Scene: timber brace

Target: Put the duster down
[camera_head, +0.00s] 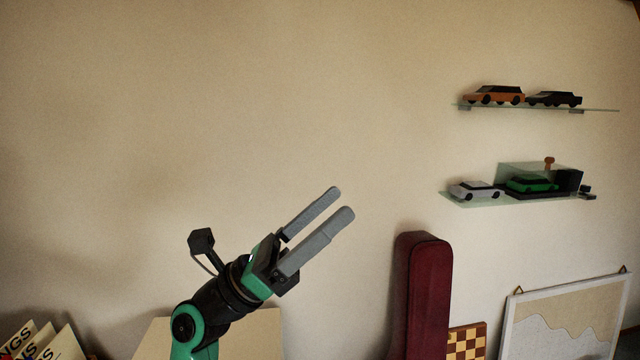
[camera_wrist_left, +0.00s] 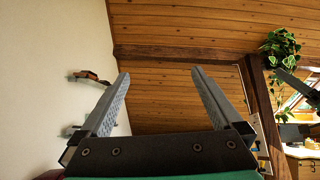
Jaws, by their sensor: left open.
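My left gripper (camera_head: 342,202) is raised in front of the bare wall, left of the shelves, its two grey fingers pointing up and to the right. The fingers are apart with nothing between them. The left wrist view shows the same open, empty fingers (camera_wrist_left: 160,73) against a wooden ceiling. I cannot make out a duster in either view.
Two glass shelves at right hold model cars: an orange car (camera_head: 495,95) above, a green car (camera_head: 532,184) below. A dark red case (camera_head: 422,295) stands below, beside a checkered board (camera_head: 466,342) and a framed board (camera_head: 565,320). Lettered cards (camera_head: 62,345) lie lower left.

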